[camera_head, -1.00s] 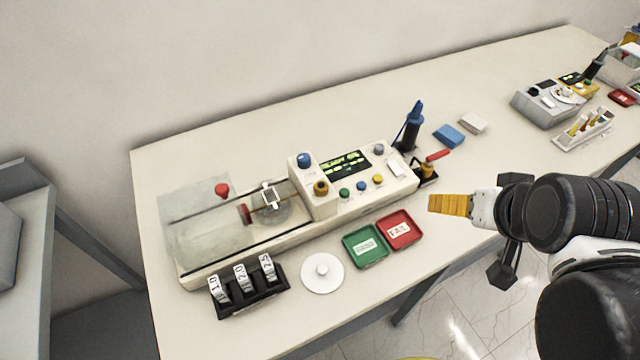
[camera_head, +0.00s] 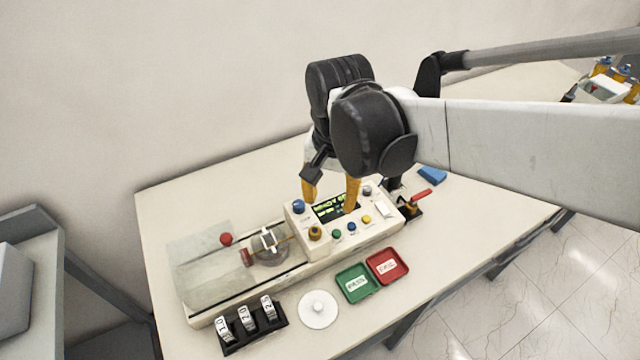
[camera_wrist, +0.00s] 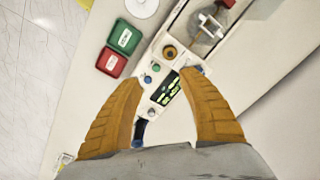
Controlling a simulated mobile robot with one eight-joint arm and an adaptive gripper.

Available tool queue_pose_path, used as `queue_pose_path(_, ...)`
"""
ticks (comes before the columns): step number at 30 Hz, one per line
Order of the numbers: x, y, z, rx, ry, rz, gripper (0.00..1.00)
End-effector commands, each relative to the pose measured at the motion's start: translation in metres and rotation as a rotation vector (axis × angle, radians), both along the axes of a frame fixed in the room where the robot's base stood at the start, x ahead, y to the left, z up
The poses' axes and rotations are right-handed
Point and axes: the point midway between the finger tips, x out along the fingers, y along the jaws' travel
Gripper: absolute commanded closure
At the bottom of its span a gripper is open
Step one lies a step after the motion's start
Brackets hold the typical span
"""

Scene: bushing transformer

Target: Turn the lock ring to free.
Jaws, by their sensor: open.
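The beige tester (camera_head: 378,233) has a dark display with green text. An orange ring with a dark centre (camera_head: 315,233), which looks like the lock ring, sits on its left front part; it also shows in the wrist view (camera_wrist: 170,51). I cannot tell its turned position. A blue knob (camera_head: 298,206) is behind it. My gripper (camera_head: 330,197) is open and empty, pointing down above the tester's display area. In the wrist view its orange fingers (camera_wrist: 160,79) stand apart, with the ring beyond the fingertips and not between them.
Left of the ring is a clear-covered chamber with a red knob (camera_head: 226,239). In front are a green tray (camera_head: 350,292), a red tray (camera_head: 375,274), a white disc (camera_head: 318,317) and a black rack (camera_head: 233,341) of labelled pieces. A red-handled tool (camera_head: 421,194) stands at right.

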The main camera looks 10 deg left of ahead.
Motion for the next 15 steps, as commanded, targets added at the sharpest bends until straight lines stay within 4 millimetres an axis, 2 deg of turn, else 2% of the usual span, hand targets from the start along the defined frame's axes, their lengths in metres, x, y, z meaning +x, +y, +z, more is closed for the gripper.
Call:
queue_pose_path(1,-0.001,0.013,0.001,-0.011,0.02,0.0,0.52)
queue_pose_path(5,-0.003,0.029,-0.005,-0.029,0.051,-0.014,0.52)
queue_pose_path(10,-0.003,0.031,-0.024,-0.034,0.057,-0.018,0.52)
queue_pose_path(15,-0.003,0.03,-0.058,-0.032,0.056,-0.018,0.52)
